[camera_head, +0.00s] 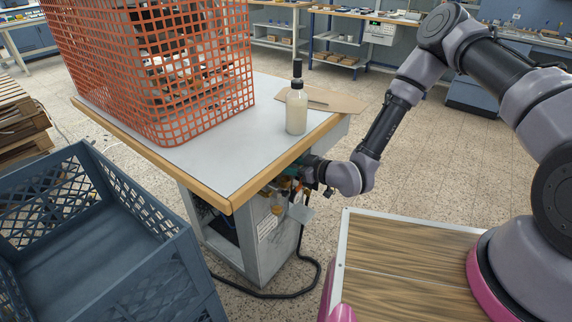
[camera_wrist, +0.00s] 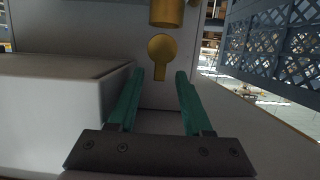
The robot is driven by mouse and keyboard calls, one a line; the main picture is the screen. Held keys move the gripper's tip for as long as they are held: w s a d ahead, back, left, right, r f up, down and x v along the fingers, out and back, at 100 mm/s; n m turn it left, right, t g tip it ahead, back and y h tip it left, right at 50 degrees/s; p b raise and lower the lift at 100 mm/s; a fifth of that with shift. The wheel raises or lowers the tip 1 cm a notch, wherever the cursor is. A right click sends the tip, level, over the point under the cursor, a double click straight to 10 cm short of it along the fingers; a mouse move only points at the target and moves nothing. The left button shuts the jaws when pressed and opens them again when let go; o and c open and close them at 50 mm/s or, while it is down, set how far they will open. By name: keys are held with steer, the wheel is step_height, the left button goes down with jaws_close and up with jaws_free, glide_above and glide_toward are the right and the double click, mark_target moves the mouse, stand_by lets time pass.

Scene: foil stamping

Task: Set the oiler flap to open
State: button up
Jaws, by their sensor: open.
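In the wrist view a brass round piece with a short downward tab, which looks like the oiler flap (camera_wrist: 161,48), sits against a grey panel below a brass cylinder (camera_wrist: 166,12). My gripper (camera_wrist: 159,74) is open, its two green fingers on either side of the tab with gaps at both sides. Nothing is held. Whether the fingertips reach as deep as the tab I cannot tell. In the head view my gripper (camera_head: 291,172) is at the side of the machine under the tabletop edge, and the flap cannot be made out there.
A blue crate (camera_head: 150,222) is at the left. A black cable (camera_head: 315,270) lies on the floor. In the wrist view a pale block (camera_wrist: 60,105) lies left of the fingers.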

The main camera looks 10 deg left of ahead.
steer(key=v, duration=1.1)
steer(key=shift+a, duration=0.1)
